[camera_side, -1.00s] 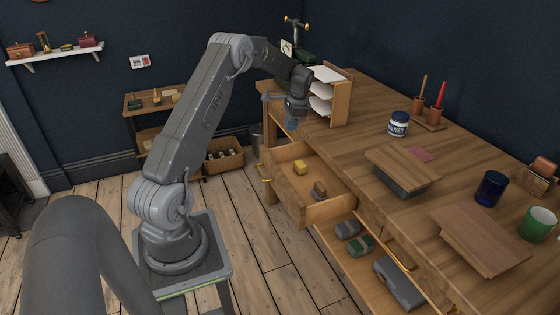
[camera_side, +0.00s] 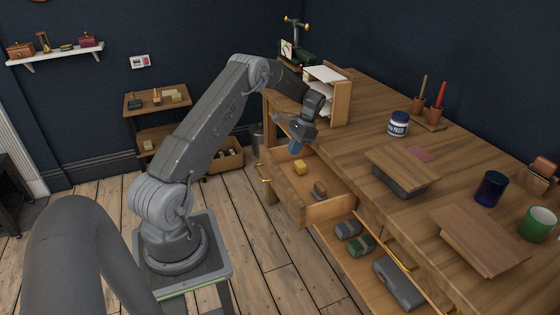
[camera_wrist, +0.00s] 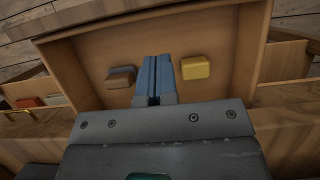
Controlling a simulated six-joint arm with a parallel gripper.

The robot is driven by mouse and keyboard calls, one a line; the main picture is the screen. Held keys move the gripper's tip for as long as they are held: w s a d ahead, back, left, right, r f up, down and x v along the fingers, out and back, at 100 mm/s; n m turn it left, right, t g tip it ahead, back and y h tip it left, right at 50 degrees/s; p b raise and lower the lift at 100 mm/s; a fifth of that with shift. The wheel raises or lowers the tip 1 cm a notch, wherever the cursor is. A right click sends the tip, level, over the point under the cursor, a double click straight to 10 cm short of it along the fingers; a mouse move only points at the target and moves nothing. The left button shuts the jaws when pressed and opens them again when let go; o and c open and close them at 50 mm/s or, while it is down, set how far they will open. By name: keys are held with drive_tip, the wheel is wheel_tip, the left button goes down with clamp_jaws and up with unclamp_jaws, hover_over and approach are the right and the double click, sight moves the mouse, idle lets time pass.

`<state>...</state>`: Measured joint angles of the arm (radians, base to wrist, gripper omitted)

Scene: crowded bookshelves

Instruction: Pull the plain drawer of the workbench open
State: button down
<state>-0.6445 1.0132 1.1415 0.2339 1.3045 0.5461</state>
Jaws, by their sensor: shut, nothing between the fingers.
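In the wrist view, the shut fingers (camera_wrist: 154,78) show between the yellow block (camera_wrist: 195,68) and a brown and blue-grey block (camera_wrist: 121,77). I cannot tell from its look which drawer is the plain one.
Below, an open space holds a green box (camera_side: 361,245) and a long grey box (camera_side: 398,283). Another brass handle (camera_side: 401,257) is on the bench's front. A paper rack (camera_side: 341,100) stands close behind my gripper. The floor (camera_side: 262,250) before the drawer is clear.

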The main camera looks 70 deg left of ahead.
sight(278, 166)
drive_tip(key=shift+s+f, duration=0.6)
drive_tip(key=shift+s, duration=0.3)
drive_tip(key=shift+s+f, duration=0.65)
drive_tip(key=shift+s, duration=0.3)
drive_tip(key=shift+s+f, duration=0.6)
drive_tip(key=shift+s, duration=0.3)
drive_tip(key=shift+s, duration=1.7)
drive_tip(key=shift+w, duration=0.1)
